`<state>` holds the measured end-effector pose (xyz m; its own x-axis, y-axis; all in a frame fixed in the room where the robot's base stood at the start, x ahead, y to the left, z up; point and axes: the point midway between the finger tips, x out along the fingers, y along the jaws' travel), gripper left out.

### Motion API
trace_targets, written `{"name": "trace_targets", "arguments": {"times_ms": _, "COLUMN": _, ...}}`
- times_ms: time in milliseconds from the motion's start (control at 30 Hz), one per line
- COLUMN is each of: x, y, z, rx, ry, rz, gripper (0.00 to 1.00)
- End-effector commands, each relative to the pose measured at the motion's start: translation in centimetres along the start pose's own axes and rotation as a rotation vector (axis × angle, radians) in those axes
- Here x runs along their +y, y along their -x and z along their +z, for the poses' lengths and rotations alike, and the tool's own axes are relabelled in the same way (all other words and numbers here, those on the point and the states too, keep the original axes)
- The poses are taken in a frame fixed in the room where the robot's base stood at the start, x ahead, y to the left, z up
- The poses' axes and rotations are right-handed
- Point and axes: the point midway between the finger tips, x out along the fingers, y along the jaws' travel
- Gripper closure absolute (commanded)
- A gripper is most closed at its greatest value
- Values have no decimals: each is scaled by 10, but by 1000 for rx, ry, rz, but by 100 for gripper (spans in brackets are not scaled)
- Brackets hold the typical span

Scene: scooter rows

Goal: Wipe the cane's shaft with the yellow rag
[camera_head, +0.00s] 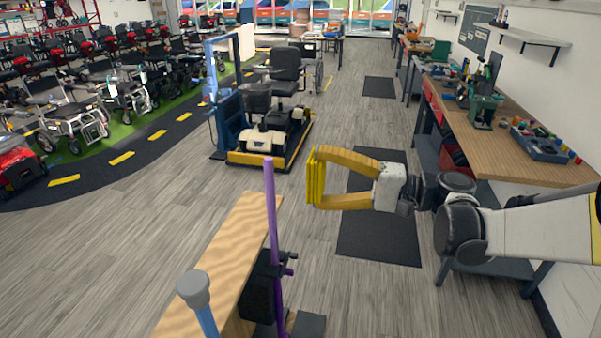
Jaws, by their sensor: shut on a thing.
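A purple shaft (272,215), which looks like the cane, stands nearly upright at a black clamp-like holder (259,290) beside a wooden bench. Its lower end runs down toward the picture's bottom edge. My gripper (320,179) has orange-yellow fingers and is shut on the yellow rag (313,180), a folded upright pad at the fingertips. The rag is to the right of the shaft's upper part in the picture, with a visible gap between them. A blue rod with a grey cap (194,289) rises in front of the bench.
The wooden bench top (235,240) lies left of the shaft. A long workbench (540,165) with tools and bins runs along the right wall. A mobility scooter (275,130) stands on a yellow-edged platform behind. Grey floor is open to the left.

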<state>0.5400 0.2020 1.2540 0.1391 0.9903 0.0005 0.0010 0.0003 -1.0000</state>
Motion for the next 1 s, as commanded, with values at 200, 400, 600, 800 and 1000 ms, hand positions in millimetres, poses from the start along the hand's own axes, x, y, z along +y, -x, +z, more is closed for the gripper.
{"name": "trace_targets", "arguments": {"times_ms": 200, "x": 0, "y": -5, "z": 1, "rx": -2, "ry": 0, "rz": 0, "gripper": 47}}
{"name": "trace_targets", "arguments": {"times_ms": 400, "x": 0, "y": -25, "z": 3, "rx": -1, "ry": 0, "rz": -2, "gripper": 47}}
{"name": "trace_targets", "arguments": {"times_ms": 600, "x": 0, "y": -46, "z": 4, "rx": 2, "ry": 0, "rz": -3, "gripper": 47}}
{"name": "trace_targets", "arguments": {"times_ms": 800, "x": 0, "y": -58, "z": 5, "rx": 5, "ry": 0, "rz": -4, "gripper": 47}}
{"name": "trace_targets", "arguments": {"times_ms": 1000, "x": 0, "y": -60, "z": 5, "rx": 5, "ry": 0, "rz": -4, "gripper": 47}}
